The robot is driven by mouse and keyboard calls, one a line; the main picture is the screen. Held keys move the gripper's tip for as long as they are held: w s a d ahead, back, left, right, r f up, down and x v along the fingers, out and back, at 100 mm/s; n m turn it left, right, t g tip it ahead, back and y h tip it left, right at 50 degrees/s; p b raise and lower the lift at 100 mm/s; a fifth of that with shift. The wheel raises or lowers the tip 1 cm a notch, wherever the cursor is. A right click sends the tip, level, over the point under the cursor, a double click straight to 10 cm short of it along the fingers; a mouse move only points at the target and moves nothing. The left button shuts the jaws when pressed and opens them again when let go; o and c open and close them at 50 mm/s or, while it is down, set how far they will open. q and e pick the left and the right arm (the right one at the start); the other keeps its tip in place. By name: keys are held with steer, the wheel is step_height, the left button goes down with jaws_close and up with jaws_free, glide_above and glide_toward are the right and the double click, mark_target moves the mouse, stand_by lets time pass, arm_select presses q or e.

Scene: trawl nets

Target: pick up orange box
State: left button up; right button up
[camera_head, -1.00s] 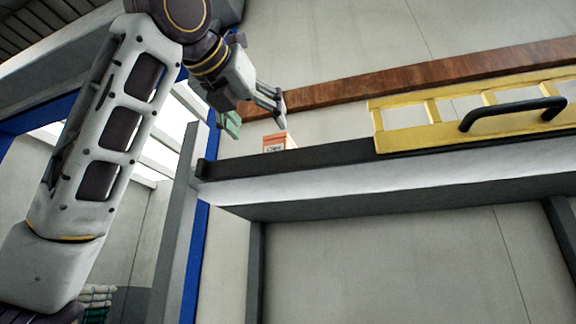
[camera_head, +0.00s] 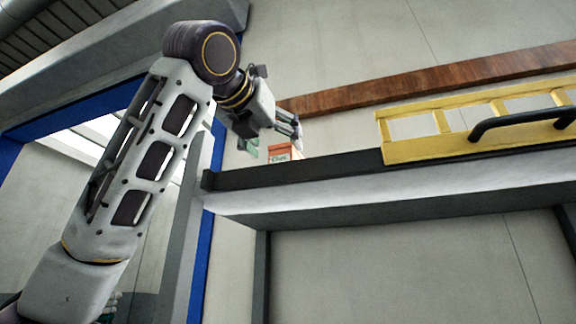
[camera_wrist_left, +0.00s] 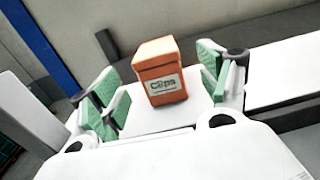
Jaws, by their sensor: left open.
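The orange box (camera_wrist_left: 158,72) with a white "Clips" label stands upright on a light shelf surface in the left wrist view. In the head view the orange box (camera_head: 279,152) shows above the dark front edge of the high shelf, its lower part hidden by that edge. My left gripper (camera_head: 272,143) is open around the box there. In the left wrist view the green-padded fingers of my left gripper (camera_wrist_left: 158,88) are spread on either side of the box, with gaps showing on both sides. My right gripper is not in view.
A yellow frame (camera_head: 411,149) with a black handle (camera_head: 520,122) lies on the shelf to the right. A wooden rail (camera_head: 430,82) runs along the wall behind. The shelf's dark front edge (camera_head: 300,168) and grey side post (camera_head: 190,230) are close to my left arm.

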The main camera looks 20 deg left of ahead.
mark_target(281, 149)
arm_select(q)
steer(key=shift+w+d+p, duration=0.15)
steer(key=shift+w+p, duration=0.25)
steer(key=shift+w, duration=1.5)
steer(key=shift+w+p, duration=0.85)
steer(key=shift+w, duration=1.3)
steer(key=shift+w+f, duration=0.1)
steer(key=shift+w, duration=0.4)
steer(key=shift+c, duration=0.3)
steer(key=shift+s, duration=0.1)
steer(key=c, duration=1.1)
